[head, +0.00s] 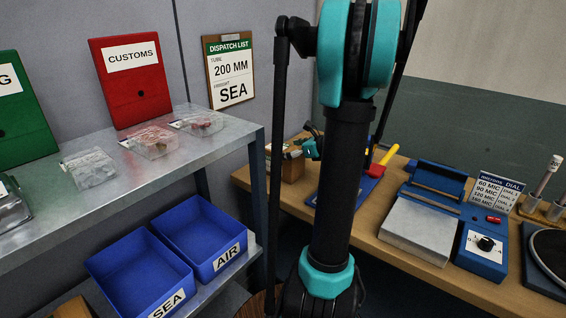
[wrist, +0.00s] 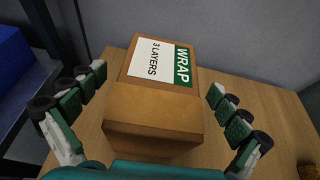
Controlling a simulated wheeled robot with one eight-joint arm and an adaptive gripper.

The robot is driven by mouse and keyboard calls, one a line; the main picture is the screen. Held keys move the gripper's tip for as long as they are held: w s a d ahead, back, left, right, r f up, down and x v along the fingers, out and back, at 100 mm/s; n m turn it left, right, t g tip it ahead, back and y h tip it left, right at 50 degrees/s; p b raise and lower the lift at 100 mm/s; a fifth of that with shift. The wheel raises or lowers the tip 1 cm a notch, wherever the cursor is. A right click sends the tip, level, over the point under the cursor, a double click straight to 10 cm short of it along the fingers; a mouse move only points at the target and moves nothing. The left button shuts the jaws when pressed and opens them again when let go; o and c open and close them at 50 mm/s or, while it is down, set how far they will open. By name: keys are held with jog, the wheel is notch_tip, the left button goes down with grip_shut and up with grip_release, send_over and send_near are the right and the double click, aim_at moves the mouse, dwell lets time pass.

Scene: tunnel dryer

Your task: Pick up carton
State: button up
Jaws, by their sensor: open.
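The carton is a brown box (wrist: 152,120) with a white and green label reading "WRAP 3 LAYERS" on top. In the wrist view it stands on the wooden table (wrist: 255,100), in the middle of the picture. My gripper (wrist: 157,82) is open, with its fingers to the left and right of the carton and visible gaps on both sides. In the head view the carton (head: 292,168) shows at the back left of the table, partly hidden by my gripper (head: 299,146). The carton's underside is hidden.
A metal shelf (head: 190,150) stands left of the table, with blue SEA (head: 140,272) and AIR (head: 203,238) bins on its lower level. A grey wall is behind. A blue sealer (head: 425,215) and dial box (head: 484,252) occupy the table's right.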

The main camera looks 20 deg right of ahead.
jog(key=shift+x, duration=0.9)
jog(key=c, duration=1.9)
